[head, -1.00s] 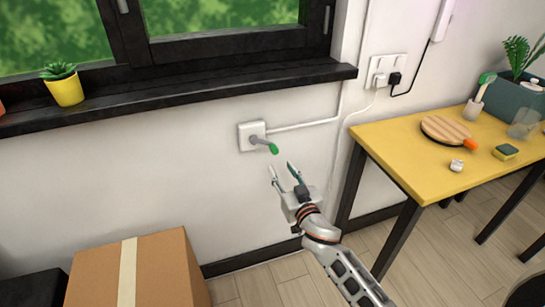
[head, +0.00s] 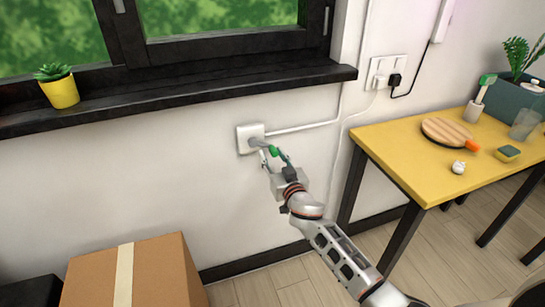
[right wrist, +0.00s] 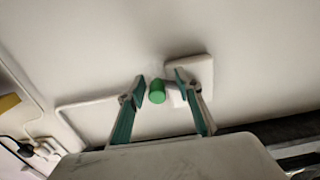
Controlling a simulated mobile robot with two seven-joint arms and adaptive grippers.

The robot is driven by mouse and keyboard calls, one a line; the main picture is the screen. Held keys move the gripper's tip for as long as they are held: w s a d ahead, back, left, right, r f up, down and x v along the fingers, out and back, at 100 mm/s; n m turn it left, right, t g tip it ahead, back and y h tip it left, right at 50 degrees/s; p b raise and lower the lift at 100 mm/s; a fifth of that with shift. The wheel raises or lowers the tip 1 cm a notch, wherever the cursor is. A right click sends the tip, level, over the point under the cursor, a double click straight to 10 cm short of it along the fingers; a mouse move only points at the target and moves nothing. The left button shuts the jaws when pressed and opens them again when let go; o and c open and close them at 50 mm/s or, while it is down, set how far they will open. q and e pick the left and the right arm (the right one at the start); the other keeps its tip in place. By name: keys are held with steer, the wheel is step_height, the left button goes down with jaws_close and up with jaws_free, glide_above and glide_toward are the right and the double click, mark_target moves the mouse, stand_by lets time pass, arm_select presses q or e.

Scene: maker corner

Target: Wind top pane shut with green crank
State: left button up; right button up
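The crank has a grey arm and a green knob (head: 274,151), and sits on a white wall box (head: 247,137) below the window sill. In the right wrist view the green knob (right wrist: 157,92) shows between the two fingers of my right gripper (right wrist: 161,84), closer to the left finger. My right gripper (head: 271,156) is open around the knob, with a gap still visible on the right side. The window (head: 222,17) shows only its lower part, so I cannot tell where the top pane stands. My left gripper is out of view.
A dark sill (head: 180,92) with a potted succulent (head: 60,90) juts out above the crank. A yellow table (head: 405,155) stands at right, with a board, sponge and small items on it. A cardboard box (head: 160,275) stands at lower left. A cable runs right from the wall box.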

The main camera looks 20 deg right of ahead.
steer(key=shift+c, duration=0.3)
jaws_close()
